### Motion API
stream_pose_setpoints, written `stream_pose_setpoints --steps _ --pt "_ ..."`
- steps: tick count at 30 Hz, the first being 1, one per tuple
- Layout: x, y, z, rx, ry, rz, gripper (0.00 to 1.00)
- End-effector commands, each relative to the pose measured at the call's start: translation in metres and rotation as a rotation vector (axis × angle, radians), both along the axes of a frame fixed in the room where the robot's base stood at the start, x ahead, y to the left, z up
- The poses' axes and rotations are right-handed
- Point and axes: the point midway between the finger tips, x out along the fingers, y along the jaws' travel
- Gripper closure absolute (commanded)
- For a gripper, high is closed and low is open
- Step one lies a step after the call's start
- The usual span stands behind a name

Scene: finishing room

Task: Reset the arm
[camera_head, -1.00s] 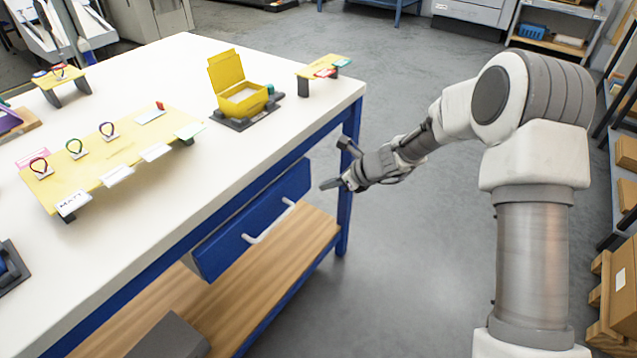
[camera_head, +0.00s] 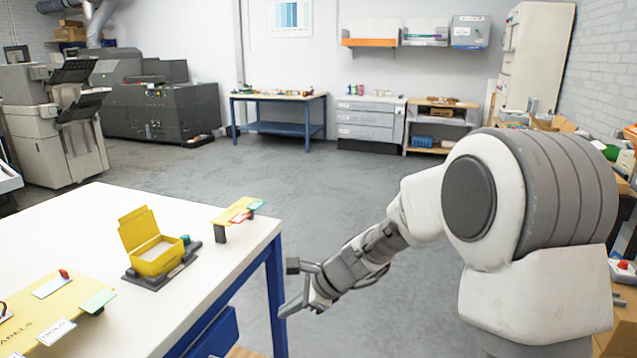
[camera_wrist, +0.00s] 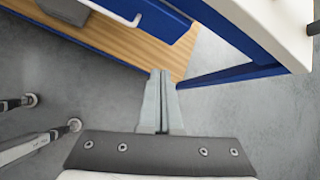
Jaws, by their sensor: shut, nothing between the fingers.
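My gripper (camera_head: 287,309) is off the right end of the white-topped table (camera_head: 105,212), over the grey floor and apart from the table. In the wrist view my gripper (camera_wrist: 161,75) shows its two fingers together, with nothing between them. My arm reaches down and to the left from the right side of the head view. In the wrist view the wooden lower shelf (camera_wrist: 105,38) and a blue leg (camera_wrist: 230,74) of the table lie beyond the fingers.
A blue bench (camera_head: 278,128) and grey drawers (camera_head: 366,122) stand at the back wall. The floor between is clear.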

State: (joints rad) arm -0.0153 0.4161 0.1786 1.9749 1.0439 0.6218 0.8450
Motion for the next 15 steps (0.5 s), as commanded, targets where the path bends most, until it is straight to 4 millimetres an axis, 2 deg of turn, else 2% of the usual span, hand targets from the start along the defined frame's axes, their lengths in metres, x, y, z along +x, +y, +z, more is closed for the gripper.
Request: stream_pose_setpoints --steps 1,6,15 --pt "-0.01 -0.008 0.017 -0.042 -0.059 0.061 1.0" --pt "-0.046 -0.035 0.057 -0.19 -0.229 0.274 1.0" --pt "-0.117 -0.09 0.106 -0.478 -0.468 0.626 1.0"
